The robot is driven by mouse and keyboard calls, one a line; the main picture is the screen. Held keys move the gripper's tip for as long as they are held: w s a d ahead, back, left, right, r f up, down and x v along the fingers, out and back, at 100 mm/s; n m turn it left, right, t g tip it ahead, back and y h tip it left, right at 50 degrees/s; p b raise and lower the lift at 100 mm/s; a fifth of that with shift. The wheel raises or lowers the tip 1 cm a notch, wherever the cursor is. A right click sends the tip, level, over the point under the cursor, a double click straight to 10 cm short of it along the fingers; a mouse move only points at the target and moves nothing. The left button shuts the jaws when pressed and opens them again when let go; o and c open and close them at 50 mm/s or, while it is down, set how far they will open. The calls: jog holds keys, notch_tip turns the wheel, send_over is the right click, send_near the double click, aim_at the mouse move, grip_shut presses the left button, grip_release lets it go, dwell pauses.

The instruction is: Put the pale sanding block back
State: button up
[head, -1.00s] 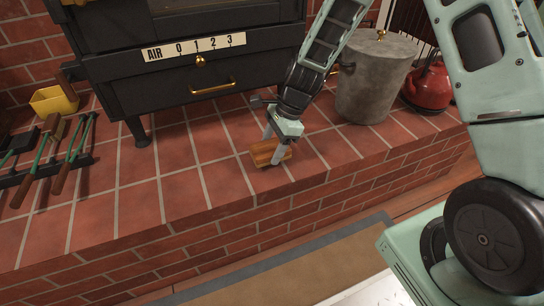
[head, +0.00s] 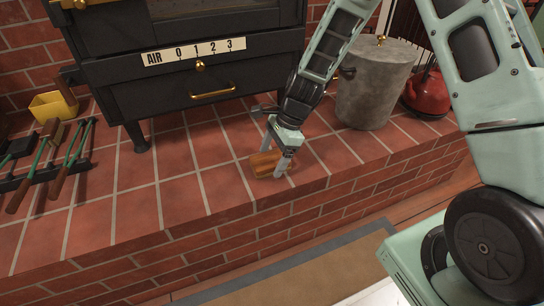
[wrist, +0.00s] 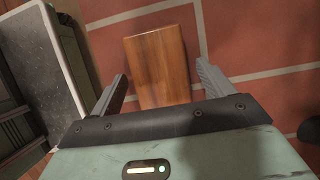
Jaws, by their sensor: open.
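A small orange-brown wooden block (head: 262,166) lies on the red brick-tiled hearth, near its front edge. No paler block shows. My gripper (head: 271,164) is at the block, pointing down with its fingers apart. In the wrist view the block (wrist: 157,62) lies between the two fingers of my gripper (wrist: 161,80), with a gap visible on each side. The fingers do not appear to press on it. The block's near end is hidden behind the gripper body in the wrist view.
A black stove (head: 200,85) with a brass handle stands behind. A grey lidded pot (head: 372,90) and a red kettle (head: 428,93) are to the right. A rack of tools (head: 55,170) and a yellow container (head: 54,105) are to the left. Bare tiles lie left of the block.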

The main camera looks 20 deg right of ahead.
jog(key=p+v, duration=0.5)
jog(key=v, duration=0.6)
jog(key=s+a+r+n+h, duration=0.1)
jog(key=s+a+r+n, duration=0.7)
jog(key=s+a+n, duration=0.15)
jog(key=s+r+n+h, duration=0.1)
jog(key=s+r+n, duration=0.1)
jog(key=s+n, duration=0.6)
jog(key=s+a+r+n+h, duration=0.1)
jog(key=s+r+n, duration=0.2)
jog(key=s+n, duration=0.5)
jog(key=shift+s+a+r+h, duration=0.15)
jog(key=shift+s+a+h, duration=0.2)
jog(key=shift+s, duration=0.3)
